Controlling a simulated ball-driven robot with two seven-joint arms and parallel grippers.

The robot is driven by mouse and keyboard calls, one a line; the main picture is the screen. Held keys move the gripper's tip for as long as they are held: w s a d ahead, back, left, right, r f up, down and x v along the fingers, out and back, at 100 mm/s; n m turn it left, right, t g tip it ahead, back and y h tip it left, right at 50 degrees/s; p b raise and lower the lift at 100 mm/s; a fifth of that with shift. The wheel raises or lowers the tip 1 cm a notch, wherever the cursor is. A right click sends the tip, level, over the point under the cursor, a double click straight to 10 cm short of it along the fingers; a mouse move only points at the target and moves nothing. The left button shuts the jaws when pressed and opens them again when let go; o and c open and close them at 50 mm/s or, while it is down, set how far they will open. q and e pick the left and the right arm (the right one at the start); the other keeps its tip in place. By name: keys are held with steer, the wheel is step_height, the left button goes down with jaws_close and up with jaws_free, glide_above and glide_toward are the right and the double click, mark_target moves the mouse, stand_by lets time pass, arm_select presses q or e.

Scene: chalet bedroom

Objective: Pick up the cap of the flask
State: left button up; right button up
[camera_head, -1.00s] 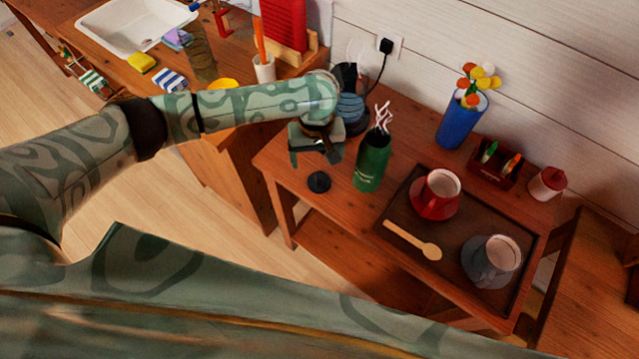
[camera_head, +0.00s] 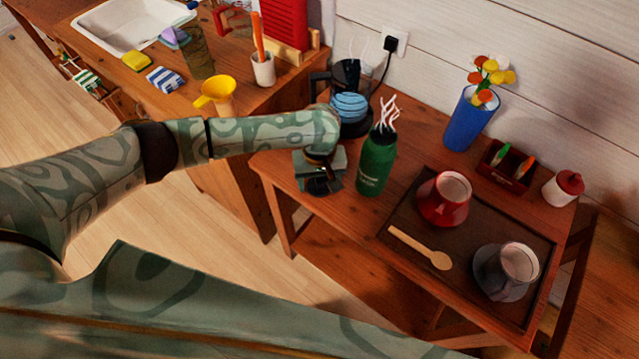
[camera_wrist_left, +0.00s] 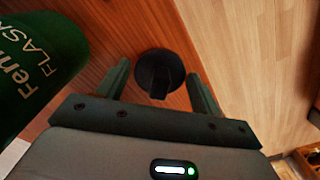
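The green flask (camera_head: 376,163) stands upright on the wooden table, with white steam rising from its open top. Its label is partly visible at the left of the left wrist view (camera_wrist_left: 32,60). The black round cap (camera_wrist_left: 158,72) lies on the table in front of the flask, a raised bar across its top. My left gripper (camera_head: 319,184) is over the cap and mostly hides it in the head view. In the left wrist view its two fingers (camera_wrist_left: 161,88) are open, one on each side of the cap, with gaps between. My right gripper is not in view.
A brown tray (camera_head: 455,277) with a red cup (camera_head: 441,205), a grey cup (camera_head: 503,272) and a wooden spoon (camera_head: 423,248) lies right of the flask. A kettle (camera_head: 350,105) stands behind my left gripper. The table's edge is close to the cap.

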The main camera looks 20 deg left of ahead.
arm_select(q)
steer(key=c, duration=0.6)
